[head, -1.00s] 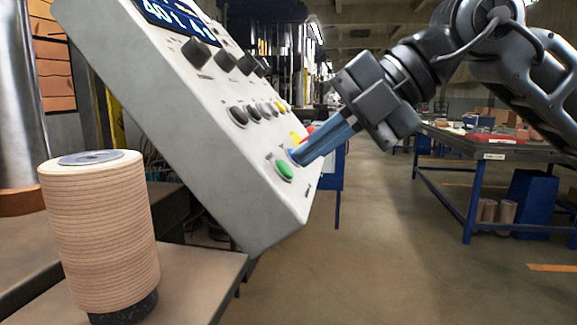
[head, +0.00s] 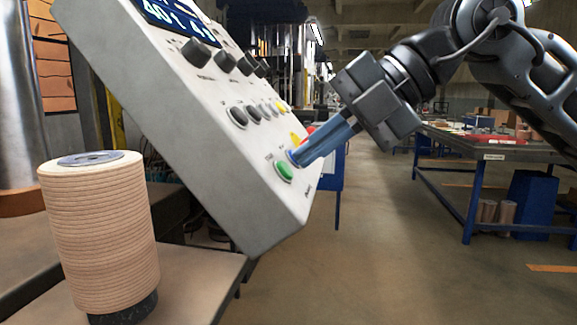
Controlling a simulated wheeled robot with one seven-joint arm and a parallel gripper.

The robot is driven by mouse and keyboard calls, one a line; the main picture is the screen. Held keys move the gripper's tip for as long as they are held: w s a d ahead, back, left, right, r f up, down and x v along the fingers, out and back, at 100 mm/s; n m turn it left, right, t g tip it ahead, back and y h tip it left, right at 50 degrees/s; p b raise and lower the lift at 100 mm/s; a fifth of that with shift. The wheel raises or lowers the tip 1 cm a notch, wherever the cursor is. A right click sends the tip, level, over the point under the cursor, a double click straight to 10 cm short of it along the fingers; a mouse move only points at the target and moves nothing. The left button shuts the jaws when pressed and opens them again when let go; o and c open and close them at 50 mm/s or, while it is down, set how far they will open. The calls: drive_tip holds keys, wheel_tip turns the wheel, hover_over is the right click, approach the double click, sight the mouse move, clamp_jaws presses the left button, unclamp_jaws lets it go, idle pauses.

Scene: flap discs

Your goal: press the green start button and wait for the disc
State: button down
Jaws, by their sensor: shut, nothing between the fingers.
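The green start button (head: 285,171) sits near the lower corner of a tilted grey control panel (head: 190,150). My gripper (head: 297,160) is shut, its blue fingers together and empty. Its tips are at the panel face just right of the green button, in front of the blue button (head: 291,157). Whether the tips touch that button I cannot tell. The green button is in full view and the fingers are not on it. A stack of tan discs (head: 100,235) stands on a dark base at the left.
A yellow button (head: 295,139) and a red button (head: 308,130) lie just beyond the fingers. Black knobs (head: 226,62) line the panel higher up. A blue-legged workbench (head: 480,150) stands at the right. The floor between is clear.

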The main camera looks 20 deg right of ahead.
drive_tip(key=shift+b+x, duration=1)
drive_tip(key=shift+b, duration=0.05)
idle(1.5)
drive_tip(key=shift+r, duration=0.1)
drive_tip(key=p+v, duration=0.2)
drive_tip(key=v, duration=0.6)
idle(0.7)
